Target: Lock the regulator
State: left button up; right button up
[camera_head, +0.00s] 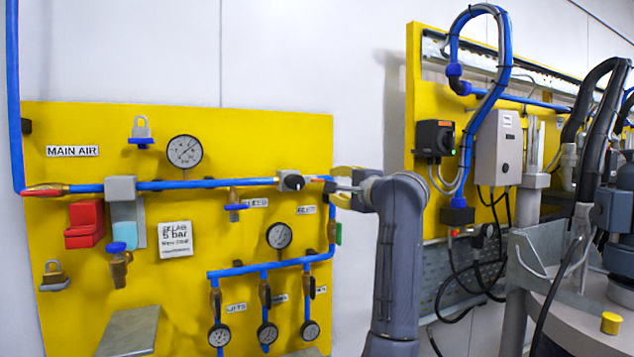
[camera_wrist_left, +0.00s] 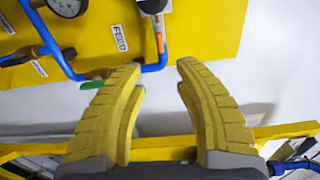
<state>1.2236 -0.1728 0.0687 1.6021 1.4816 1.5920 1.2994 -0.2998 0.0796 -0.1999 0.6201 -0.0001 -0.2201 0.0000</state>
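A grey block with a pale body (camera_head: 121,190), probably the regulator, sits on the blue pipe of the yellow panel; a blue-topped brass fitting (camera_head: 119,262) is below it. One padlock (camera_head: 141,130) is above the pipe and another padlock (camera_head: 53,276) is at the lower left. My left gripper (camera_head: 338,187) is at the panel's right edge, far right of the regulator. In the left wrist view its yellow fingers (camera_wrist_left: 160,66) are apart with nothing between them. My right gripper is not in view.
A red block (camera_head: 84,224) and a sign (camera_head: 176,239) flank the regulator. Gauges and blue pipes fill the lower panel. A grey shelf (camera_head: 130,331) juts out below.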

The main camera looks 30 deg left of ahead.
aim_at(318, 180)
pick_arm(q)
jog(key=x, duration=1.3)
jog(key=shift+w+a, duration=0.1)
jog(key=shift+a, duration=0.15)
jog(key=shift+o, duration=0.4)
grip_shut()
